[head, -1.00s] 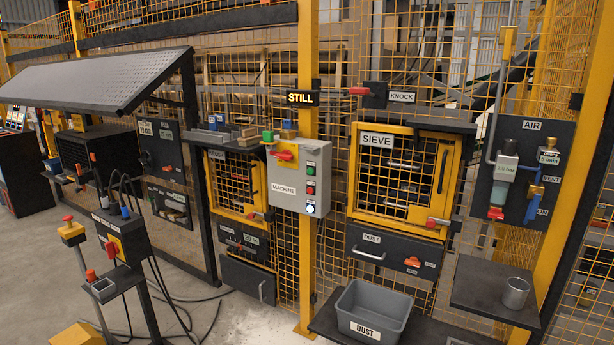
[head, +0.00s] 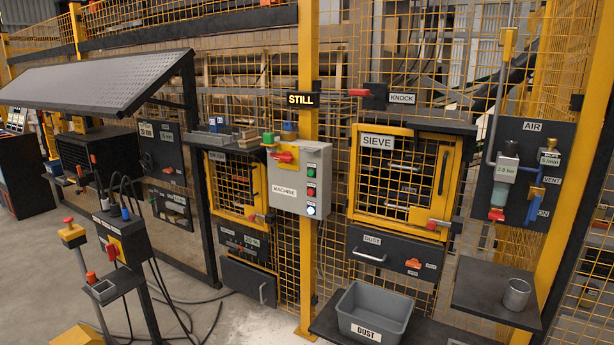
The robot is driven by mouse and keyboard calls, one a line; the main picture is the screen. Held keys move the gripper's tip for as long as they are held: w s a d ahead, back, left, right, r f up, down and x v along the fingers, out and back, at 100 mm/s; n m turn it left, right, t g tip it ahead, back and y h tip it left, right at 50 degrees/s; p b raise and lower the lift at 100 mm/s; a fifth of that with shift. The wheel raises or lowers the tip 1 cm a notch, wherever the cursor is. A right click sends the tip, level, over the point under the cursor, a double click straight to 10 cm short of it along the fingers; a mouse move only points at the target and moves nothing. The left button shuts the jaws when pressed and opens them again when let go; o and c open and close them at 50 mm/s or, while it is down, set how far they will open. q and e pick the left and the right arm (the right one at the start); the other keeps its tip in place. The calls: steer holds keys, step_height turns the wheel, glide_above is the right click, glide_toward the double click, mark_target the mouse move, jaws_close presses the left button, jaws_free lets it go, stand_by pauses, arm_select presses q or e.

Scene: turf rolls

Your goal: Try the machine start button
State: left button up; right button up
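The grey machine control box (head: 299,178), labelled MACHINE, is mounted on a yellow post in the middle of the head view. A red rotary handle on a yellow plate (head: 284,156) sits at its upper left. Down its right side are a green button (head: 311,172), a red button (head: 311,190) and a white or blue lit button (head: 311,210). Their small labels are too small to read. Above the box a dark sign (head: 301,100) reads STILL in lit letters. Neither of my grippers is in view.
Right of the box is the SIEVE cabinet (head: 356,185) with a yellow mesh door, and a grey DUST bin (head: 375,310) on a low shelf. An AIR panel (head: 530,155) and a shelf with a metal cup (head: 516,293) stand further right. A control pedestal (head: 122,240) with cables stands left.

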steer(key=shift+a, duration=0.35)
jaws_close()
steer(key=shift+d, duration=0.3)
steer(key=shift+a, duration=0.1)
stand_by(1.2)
